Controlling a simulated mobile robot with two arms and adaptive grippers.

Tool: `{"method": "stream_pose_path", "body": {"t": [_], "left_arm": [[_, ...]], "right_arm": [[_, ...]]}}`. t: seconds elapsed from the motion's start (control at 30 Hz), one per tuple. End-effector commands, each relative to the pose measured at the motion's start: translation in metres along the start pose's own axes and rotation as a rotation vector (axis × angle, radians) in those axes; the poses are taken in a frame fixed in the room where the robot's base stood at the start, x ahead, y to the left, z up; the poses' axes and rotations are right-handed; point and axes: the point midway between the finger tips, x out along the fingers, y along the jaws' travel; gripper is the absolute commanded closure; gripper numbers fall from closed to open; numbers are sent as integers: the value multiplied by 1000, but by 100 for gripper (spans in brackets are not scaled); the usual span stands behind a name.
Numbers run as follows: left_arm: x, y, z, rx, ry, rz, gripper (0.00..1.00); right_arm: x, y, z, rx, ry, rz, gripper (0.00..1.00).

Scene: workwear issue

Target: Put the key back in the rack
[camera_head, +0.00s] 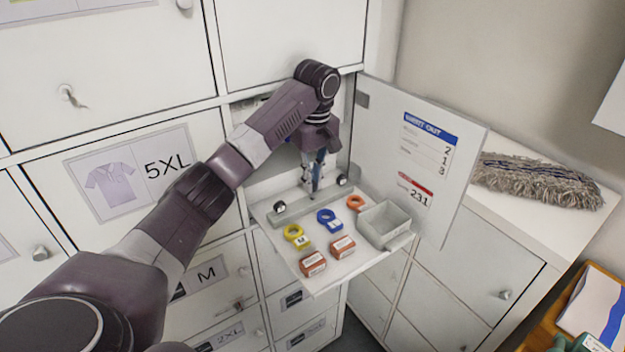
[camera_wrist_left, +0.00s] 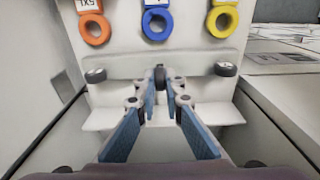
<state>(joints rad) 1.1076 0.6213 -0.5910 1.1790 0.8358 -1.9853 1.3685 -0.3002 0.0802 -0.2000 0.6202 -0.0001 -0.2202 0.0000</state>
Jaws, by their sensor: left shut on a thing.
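The rack is a grey bar (camera_head: 310,203) on a pull-out shelf in an open locker; it also shows in the left wrist view (camera_wrist_left: 190,66). Two dark round heads sit on it, one at the left end (camera_head: 280,207) and one at the right end (camera_head: 342,180). My left gripper (camera_head: 316,188) points down at the middle of the bar, between them. Its blue fingers are shut on the key, whose dark head (camera_wrist_left: 159,77) shows between the tips in the left wrist view. The key's lower part is hidden, so I cannot tell whether it is seated. My right gripper is out of view.
On the shelf are yellow (camera_head: 294,243), blue (camera_head: 329,225) and orange (camera_head: 356,202) rings, two red-brown boxes (camera_head: 313,263) and a grey bin (camera_head: 388,222). The open door (camera_head: 440,135) stands right of the arm. A mop head (camera_head: 535,180) lies on the right cabinet.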

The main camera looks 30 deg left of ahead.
Motion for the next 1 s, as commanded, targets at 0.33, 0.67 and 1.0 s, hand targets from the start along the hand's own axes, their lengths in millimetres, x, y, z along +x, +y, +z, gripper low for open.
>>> {"method": "stream_pose_path", "body": {"t": [0.33, 0.67, 1.0], "left_arm": [[0, 0, 0, 0, 0, 0, 100], [4, 0, 0, 0, 0, -1, 100], [8, 0, 0, 0, 0, 0, 100]], "right_arm": [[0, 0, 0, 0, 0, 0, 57], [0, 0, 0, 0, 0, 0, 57], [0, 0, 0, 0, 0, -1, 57]]}}
